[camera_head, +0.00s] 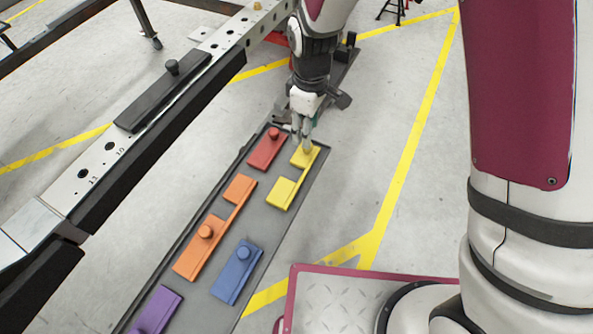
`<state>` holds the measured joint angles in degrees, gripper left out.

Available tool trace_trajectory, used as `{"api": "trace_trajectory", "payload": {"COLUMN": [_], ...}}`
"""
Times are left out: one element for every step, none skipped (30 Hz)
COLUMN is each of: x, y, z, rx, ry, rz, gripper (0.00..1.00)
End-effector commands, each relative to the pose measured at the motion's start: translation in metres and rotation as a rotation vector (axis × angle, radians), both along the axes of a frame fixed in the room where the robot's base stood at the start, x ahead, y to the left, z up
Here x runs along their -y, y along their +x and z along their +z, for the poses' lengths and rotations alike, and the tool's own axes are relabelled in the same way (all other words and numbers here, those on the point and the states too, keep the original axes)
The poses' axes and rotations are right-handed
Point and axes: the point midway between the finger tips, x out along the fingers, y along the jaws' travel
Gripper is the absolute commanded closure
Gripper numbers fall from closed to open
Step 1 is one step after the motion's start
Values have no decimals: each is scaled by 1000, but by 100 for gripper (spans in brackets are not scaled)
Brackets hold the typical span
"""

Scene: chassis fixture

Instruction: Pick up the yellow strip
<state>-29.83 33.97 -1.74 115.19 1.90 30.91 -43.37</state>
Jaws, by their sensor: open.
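The yellow strip (283,193) lies on a long dark grey tray (222,238), near the tray's far right side. It has two wider ends joined by a narrow middle. My gripper (303,146) points down over the far end of the yellow strip. Its jaws are open, with the fingertips at or just above the far end. The fingers hide part of that end, and I cannot tell whether they touch it.
On the same tray lie a red piece (267,150), an orange strip (199,247), a blue piece (237,272) and a purple piece (156,311). A dark rail with a white perforated top (107,160) runs along the left.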

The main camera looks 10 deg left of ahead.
Motion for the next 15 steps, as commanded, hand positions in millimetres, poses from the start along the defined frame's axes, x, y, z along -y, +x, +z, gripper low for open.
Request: {"api": "trace_trajectory", "payload": {"x": [0,0,0,0,0,0,0,0,0,1,1,1,2,2,2], "y": [0,0,0,0,0,0,0,0,0,0,-1,-1,-1,-1,-2], "z": [-8,-10,-13,-14,-15,-17,-18,-19,-22,-25,-28,-33,-38,-42,-49], "rx": [-1,-1,0,0,0,0,0,0,0,0,0,-2,-2,-2,-2], "ry": [-1,-1,0,0,0,0,0,0,0,0,-1,-2,-2,-2,-2], "rz": [0,0,0,-1,-1,-1,-1,-1,-1,-2,-2,-2,-1,-1,-1], "gripper": [54,54,54,54,54,54,54,54,54,54,54,54,54,54,54]}}
